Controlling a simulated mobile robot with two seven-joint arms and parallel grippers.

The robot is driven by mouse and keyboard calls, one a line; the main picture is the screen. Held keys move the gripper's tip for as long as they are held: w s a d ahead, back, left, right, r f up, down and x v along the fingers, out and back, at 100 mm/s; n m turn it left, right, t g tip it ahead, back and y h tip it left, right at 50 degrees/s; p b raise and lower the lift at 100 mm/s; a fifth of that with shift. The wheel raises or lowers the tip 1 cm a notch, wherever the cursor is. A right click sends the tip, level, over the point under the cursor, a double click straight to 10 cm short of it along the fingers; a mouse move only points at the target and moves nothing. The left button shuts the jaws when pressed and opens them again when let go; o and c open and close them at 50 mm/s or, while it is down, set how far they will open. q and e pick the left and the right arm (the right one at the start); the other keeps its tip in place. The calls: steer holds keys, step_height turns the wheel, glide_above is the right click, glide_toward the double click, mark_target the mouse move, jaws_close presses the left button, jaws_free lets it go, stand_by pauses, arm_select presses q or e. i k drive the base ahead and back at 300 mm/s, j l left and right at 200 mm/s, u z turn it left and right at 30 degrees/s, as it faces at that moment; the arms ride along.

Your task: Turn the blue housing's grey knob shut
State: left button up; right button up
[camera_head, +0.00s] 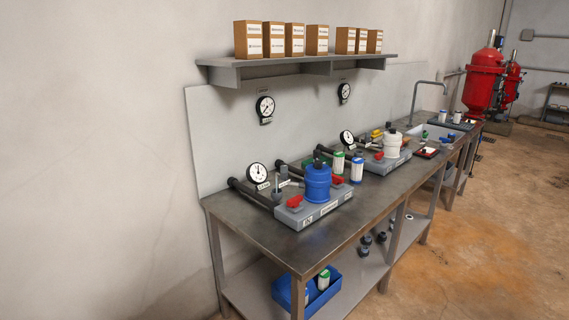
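The blue housing (318,184) stands upright on a grey base block (316,210) on the near part of the metal bench. It has a dark cap on top. Red handles (295,201) sit on the base at its left and right. A small grey upright part (284,171) stands behind and left of the housing; I cannot tell whether it is the grey knob or how it is turned. Neither of my grippers is in view.
A white housing (392,143) stands on a second base farther along the bench. Green-white and blue-white cartridges (357,170) stand between the two bases. Pressure gauges (257,173) are behind. The bench's front-left top (262,238) is clear. A blue bin (325,297) sits below.

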mark_target(283, 168)
steer(key=i+l, duration=0.25)
steer(key=i+l+u, duration=0.15)
steer(key=l, duration=0.3)
steer(key=i+l, duration=0.35)
steer(key=i+l+u, duration=0.1)
steer(key=i+l, duration=0.15)
steer(key=l, duration=0.2)
steer(key=i+l+u, duration=0.1)
steer(key=i+l, duration=0.15)
steer(key=l, duration=0.15)
